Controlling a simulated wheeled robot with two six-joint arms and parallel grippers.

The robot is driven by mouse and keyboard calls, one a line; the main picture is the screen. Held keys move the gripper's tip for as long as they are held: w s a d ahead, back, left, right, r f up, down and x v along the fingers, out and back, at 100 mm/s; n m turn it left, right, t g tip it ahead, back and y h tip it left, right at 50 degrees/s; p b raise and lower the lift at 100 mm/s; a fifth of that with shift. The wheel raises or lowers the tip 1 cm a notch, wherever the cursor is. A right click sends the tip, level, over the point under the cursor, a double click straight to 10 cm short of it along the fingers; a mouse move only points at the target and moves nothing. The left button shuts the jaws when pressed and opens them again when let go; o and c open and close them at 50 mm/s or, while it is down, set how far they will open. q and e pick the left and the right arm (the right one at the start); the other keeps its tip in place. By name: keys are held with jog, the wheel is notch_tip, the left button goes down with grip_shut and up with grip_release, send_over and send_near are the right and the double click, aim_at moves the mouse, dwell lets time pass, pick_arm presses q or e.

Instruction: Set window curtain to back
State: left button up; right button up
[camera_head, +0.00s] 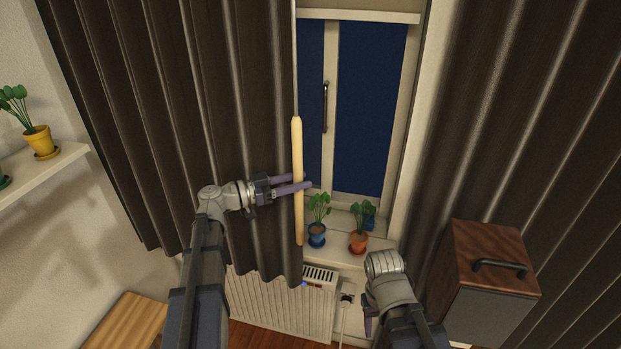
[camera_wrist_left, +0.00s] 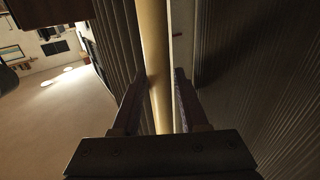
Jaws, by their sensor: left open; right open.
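A dark brown curtain in two halves hangs at the window (camera_head: 370,105). The left curtain (camera_head: 150,110) covers the window's left side, and the right curtain (camera_head: 500,120) hangs at the right. A pale wooden wand (camera_head: 297,150) hangs at the left curtain's inner edge. My left gripper (camera_head: 302,183) is open with its purple fingers around the wand's middle. In the left wrist view the wand (camera_wrist_left: 155,60) runs between the two open fingers (camera_wrist_left: 160,110); I cannot tell whether they touch it. My right gripper (camera_head: 369,322) is low near the radiator, mostly hidden behind its own wrist.
Potted plants in a blue pot (camera_head: 317,238) and a red pot (camera_head: 358,243) stand on the sill near the wand. A white radiator (camera_head: 285,303) is below. A wooden cabinet (camera_head: 490,270) stands at right. A shelf (camera_head: 60,165) with plants is at left.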

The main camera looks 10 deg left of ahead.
pick_arm(q)
jog(key=shift+x, duration=1.6)
jog(key=shift+c, duration=0.3)
grip_shut()
